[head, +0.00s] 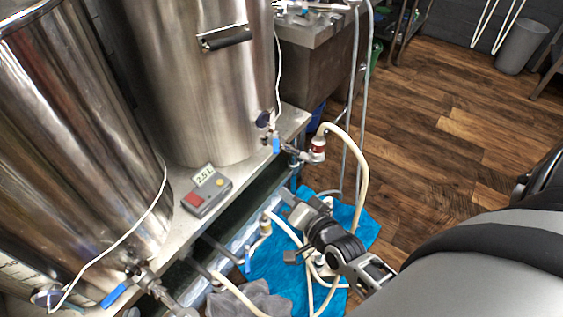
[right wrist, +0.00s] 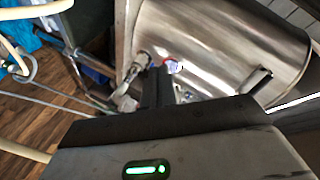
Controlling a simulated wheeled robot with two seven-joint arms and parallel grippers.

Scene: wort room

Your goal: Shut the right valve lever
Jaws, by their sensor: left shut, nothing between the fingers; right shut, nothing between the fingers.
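The right valve lever (head: 276,145) is a small blue handle on the valve at the foot of the right steel kettle (head: 195,90). It points down in the head view; its exact angle to the pipe is hard to tell. A pale hose runs from this valve's outlet. My right gripper (head: 293,207) is shut and empty, below and slightly right of the lever in the head view, apart from it in the picture. In the right wrist view its fingers (right wrist: 158,87) point at the kettle, with the metal valve fitting (right wrist: 130,80) just left of them. My left gripper is out of view.
A left kettle (head: 70,130) has its own blue lever (head: 115,295). A grey box with a 2.5 L label (head: 207,190) sits on the bench. Hoses, a blue cloth (head: 358,228) and a grey cloth (head: 250,300) lie below. The wooden floor (head: 440,130) is open at right.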

